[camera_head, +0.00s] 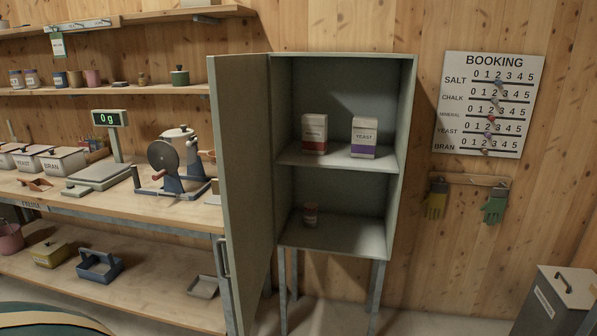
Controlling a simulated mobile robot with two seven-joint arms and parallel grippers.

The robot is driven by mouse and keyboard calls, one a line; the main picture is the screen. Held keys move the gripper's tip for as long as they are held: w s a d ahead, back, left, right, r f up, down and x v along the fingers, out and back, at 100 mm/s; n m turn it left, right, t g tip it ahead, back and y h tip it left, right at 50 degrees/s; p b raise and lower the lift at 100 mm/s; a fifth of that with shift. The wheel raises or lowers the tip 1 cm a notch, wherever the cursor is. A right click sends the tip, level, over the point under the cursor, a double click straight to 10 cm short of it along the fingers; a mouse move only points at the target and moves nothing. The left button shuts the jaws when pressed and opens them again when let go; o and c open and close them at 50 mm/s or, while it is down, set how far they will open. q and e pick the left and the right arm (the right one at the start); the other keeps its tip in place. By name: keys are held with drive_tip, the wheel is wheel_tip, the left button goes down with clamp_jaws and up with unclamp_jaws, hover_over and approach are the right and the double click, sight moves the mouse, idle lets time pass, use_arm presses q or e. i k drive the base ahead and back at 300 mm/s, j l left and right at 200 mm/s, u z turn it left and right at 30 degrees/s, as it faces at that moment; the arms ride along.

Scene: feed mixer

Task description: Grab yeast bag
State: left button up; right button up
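The yeast bag (364,138) is a small white pack with a purple band and the word YEAST on its front. It stands upright on the upper shelf of the open cabinet (340,157), on the right side. A similar white pack with a red band (315,133) stands to its left, with a gap between them. The cabinet door (243,190) is swung open to the left. Neither of my grippers shows in the head view.
A workbench (120,215) at left holds a scale (97,175), a hand mill (176,160) and bins, including a yeast bin (22,160). A grey bin (560,300) stands at lower right. The open door edges the cabinet's left side.

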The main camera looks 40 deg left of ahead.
sight(364, 129)
drive_tip(key=i+j+u, duration=0.15)
drive_tip(key=j, duration=0.25)
drive_tip(key=j+u, duration=0.15)
drive_tip(key=j, duration=0.25)
drive_tip(key=i+j+u, duration=0.15)
drive_tip(key=j, duration=0.2)
drive_tip(key=i+j+u, duration=0.15)
drive_tip(key=j, duration=0.2)
drive_tip(key=i+j+u, duration=0.15)
drive_tip(key=j, duration=0.2)
drive_tip(key=l, duration=1.2)
